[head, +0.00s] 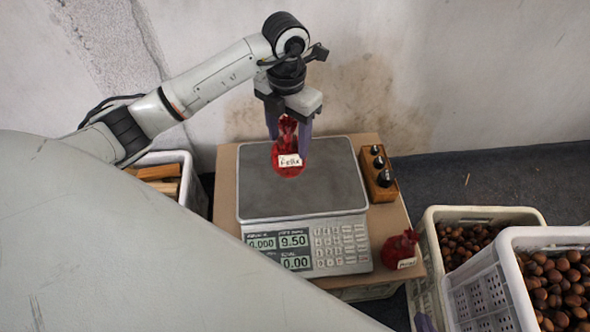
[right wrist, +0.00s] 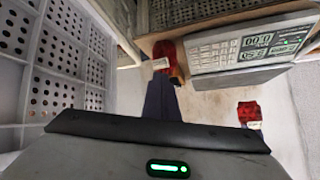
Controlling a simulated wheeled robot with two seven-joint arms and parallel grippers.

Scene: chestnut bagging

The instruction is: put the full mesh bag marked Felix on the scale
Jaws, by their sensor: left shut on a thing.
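The red mesh bag marked Felix (head: 288,166) hangs in my left gripper (head: 290,128), whose fingers are shut on its neck. In the head view it is over the rear part of the scale's grey plate (head: 265,195); whether it touches the plate is hard to tell. The scale's display (head: 280,250) shows 0.000, 9.50 and 0.00. A red bag with a white label also shows in the right wrist view (right wrist: 248,110), apart from the scale (right wrist: 240,52).
A second red bag (head: 400,247) with a label sits at the board's right front corner. A wooden block of weights (head: 378,172) stands right of the scale. Crates of chestnuts (head: 478,215) (head: 545,240) stand at right; a crate with wood pieces (head: 165,158) is at left.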

